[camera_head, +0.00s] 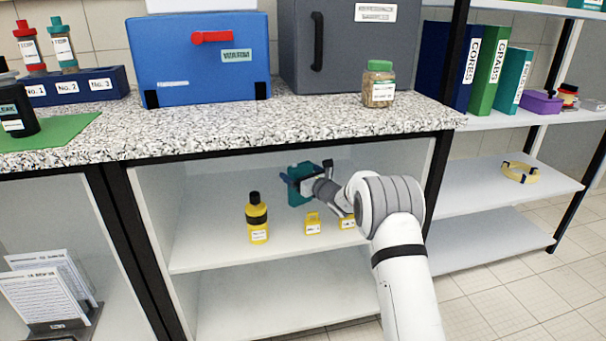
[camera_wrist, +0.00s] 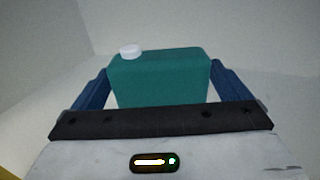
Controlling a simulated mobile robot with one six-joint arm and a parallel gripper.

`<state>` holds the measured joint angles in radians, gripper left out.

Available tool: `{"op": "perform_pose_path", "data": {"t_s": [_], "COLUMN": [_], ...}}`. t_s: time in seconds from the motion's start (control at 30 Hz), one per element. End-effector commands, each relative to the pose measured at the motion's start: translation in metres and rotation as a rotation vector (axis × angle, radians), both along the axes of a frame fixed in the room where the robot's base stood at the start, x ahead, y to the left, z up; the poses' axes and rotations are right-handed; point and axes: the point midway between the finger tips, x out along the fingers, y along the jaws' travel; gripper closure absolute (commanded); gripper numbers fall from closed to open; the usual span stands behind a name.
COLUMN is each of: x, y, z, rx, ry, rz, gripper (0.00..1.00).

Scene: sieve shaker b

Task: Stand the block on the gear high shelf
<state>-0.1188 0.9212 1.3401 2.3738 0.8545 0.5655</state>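A teal canister (camera_head: 300,192) with a white cap stands on the upper board inside the open cabinet under the bench. In the wrist view the canister (camera_wrist: 160,78) fills the space ahead of my gripper (camera_wrist: 160,85). The blue fingers are wide apart, one on each side of it; firm contact does not show. My gripper (camera_head: 306,174) also shows in the head view, reaching into the cabinet. No thing is plainly marked as the block. Small yellow labelled pieces (camera_head: 313,224) stand near my arm, one partly hidden by it. No shelf is plainly marked as gear high.
A yellow bottle with a black cap (camera_head: 257,218) stands left of the canister. The granite bench top (camera_head: 290,122) hangs over the cabinet, with a dark post at its right. The rack at right has a binder shelf (camera_head: 500,121) and a middle shelf (camera_head: 460,192) with free room.

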Motion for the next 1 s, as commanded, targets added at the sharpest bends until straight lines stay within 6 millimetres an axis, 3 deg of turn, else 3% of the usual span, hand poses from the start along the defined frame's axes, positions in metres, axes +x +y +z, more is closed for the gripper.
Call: {"op": "perform_pose_path", "data": {"t_s": [0.43, 1.0], "x": [-0.007, -0.087], "y": [-0.006, -0.068], "z": [0.003, 0.003], "rx": [-0.001, 0.000], "ry": [0.002, 0.001], "rz": [0.000, 0.001], "gripper": [0.00, 0.00]}}
